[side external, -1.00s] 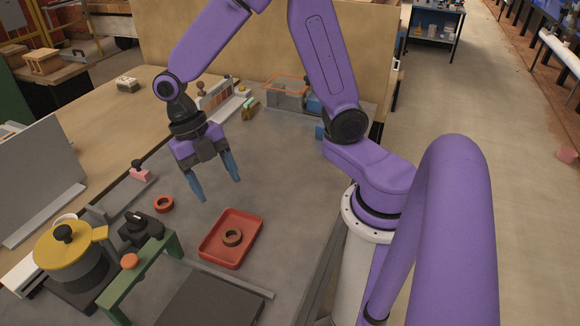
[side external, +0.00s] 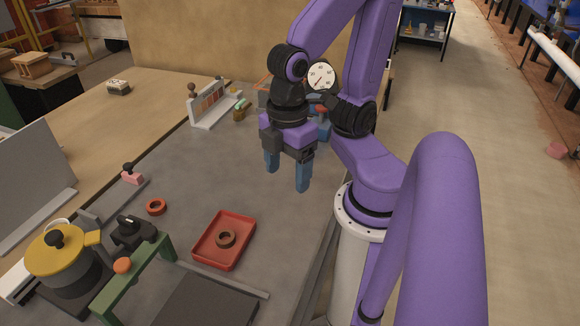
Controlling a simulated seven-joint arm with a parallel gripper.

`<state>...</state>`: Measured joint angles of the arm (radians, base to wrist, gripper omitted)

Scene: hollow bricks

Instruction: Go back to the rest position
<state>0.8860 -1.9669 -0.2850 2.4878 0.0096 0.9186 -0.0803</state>
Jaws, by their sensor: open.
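My gripper (side external: 287,179) hangs in the air above the grey work surface (side external: 180,170), close to my own base. Its two blue fingers point down and are apart, with nothing between them. It is above and to the right of a red tray (side external: 247,226) and clear of it. A brown ring (side external: 226,240) lies in the tray.
An orange-red ring (side external: 156,207) and a pink block with a black knob (side external: 132,174) sit left of the tray. A yellow-lidded pot (side external: 56,250) and a green stand (side external: 140,272) are at lower left. A white rack (side external: 213,106) stands behind. The middle surface is clear.

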